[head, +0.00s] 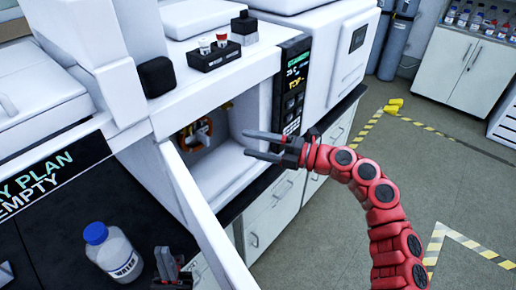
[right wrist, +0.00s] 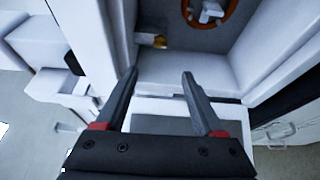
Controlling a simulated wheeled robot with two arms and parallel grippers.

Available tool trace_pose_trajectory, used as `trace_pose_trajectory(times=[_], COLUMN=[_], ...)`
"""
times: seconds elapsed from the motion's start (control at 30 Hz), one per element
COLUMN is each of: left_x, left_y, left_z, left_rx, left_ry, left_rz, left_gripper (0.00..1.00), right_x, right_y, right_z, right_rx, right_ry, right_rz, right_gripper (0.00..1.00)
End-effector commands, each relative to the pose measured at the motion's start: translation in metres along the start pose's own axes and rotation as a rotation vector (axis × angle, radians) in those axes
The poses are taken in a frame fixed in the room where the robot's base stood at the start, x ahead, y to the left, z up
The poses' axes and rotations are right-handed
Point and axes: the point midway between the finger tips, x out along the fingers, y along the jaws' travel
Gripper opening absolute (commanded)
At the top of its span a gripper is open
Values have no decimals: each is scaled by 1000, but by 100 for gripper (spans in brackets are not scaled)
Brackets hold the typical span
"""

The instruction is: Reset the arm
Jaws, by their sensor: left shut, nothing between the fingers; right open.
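My right gripper (head: 246,144) is at the end of the red arm that comes in from the right in the head view. It is open and empty, its fingers pointing left at the open compartment (head: 222,165) of the white instrument. In the right wrist view the two dark fingers (right wrist: 159,75) are spread apart in front of the compartment, with nothing between them. My left gripper (head: 166,264) shows at the bottom of the head view. Its dark fingers are shut and empty, to the right of the water bottle.
The white instrument door (head: 205,215) stands open, between my two grippers. A blue-capped water bottle (head: 118,255) stands on the dark bench. A black vial rack (head: 214,57) sits on top of the instrument. Open grey floor (head: 410,150) lies to the right.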

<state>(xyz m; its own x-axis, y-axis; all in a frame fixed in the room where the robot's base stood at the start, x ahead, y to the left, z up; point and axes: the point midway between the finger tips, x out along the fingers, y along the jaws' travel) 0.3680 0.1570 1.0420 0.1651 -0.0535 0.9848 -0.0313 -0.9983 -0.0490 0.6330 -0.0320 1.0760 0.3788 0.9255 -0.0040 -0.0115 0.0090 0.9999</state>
Motion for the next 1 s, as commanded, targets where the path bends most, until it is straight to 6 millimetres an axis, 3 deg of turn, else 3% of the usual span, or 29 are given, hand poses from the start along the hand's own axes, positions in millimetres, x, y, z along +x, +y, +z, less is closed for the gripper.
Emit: trace_pose_trajectory(times=[0.17, 0.67, 0.77, 0.87, 1.0], left_x=[-2, -2, -2, -2, -2], left_y=[0, 0, 0, 0, 0], left_z=[0, 0, 0, 0, 0], left_rx=[0, 0, 0, 0, 0], left_ry=[0, 0, 0, 0, 0], left_rz=[0, 0, 0, 0, 0], left_gripper=[0, 0, 0, 0, 0], right_x=[-10, -10, -9, -14, -47], right_y=[0, -4, -22, -44, -48], right_z=[0, -5, -28, -73, -138], right_rx=[0, 15, 86, 215, 406], right_ry=[1, 15, 81, 199, 336], right_rz=[-1, 8, 59, 187, 524], right_gripper=[70, 70, 70, 70, 70])
